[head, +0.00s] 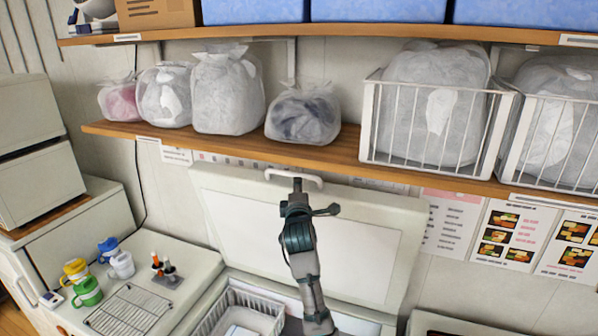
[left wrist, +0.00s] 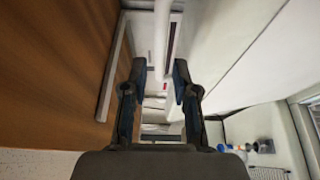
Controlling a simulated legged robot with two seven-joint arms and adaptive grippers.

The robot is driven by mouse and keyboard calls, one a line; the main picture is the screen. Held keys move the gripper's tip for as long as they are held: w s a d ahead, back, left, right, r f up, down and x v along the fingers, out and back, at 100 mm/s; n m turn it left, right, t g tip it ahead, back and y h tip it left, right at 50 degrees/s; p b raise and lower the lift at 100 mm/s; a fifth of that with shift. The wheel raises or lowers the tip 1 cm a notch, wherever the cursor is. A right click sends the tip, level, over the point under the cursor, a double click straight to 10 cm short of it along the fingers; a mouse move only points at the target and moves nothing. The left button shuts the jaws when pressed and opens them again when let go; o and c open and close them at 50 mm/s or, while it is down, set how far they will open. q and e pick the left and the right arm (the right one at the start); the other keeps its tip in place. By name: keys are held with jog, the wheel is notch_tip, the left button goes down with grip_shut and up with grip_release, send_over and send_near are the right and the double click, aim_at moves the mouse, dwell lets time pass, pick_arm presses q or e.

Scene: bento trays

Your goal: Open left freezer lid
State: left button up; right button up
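The left freezer lid (head: 375,225) is white and stands raised, leaning back near the wall under the lower wooden shelf. Its pale bar handle (head: 293,177) is at the lid's top edge. My left gripper (head: 297,187) is at this handle, with my arm in front of the lid. In the left wrist view the two dark fingers (left wrist: 160,75) are apart, with the pale handle bar (left wrist: 162,35) between them and visible gaps beside it. The freezer opening shows below the lid, with a white basket (head: 245,305) inside. My right gripper is not in view.
A wooden shelf (head: 225,147) with bagged items and white wire baskets (head: 372,125) is close above the handle. Posters (head: 510,235) hang on the right wall.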

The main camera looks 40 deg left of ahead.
aim_at(295, 176)
pick_arm(q)
jog(key=x, duration=0.3)
jog(key=p+x, duration=0.1)
jog(key=x, duration=0.2)
jog(key=s+a+p+x, duration=0.1)
jog(key=x, duration=0.2)
jog(key=shift+a+f, duration=0.15)
jog(key=shift+f, duration=0.05)
jog(key=shift+w, duration=0.3)
jog(key=shift+d+r, duration=0.15)
jog(key=shift+d, duration=0.3)
jog(key=shift+c, duration=0.5)
jog(key=c, duration=0.4)
grip_shut()
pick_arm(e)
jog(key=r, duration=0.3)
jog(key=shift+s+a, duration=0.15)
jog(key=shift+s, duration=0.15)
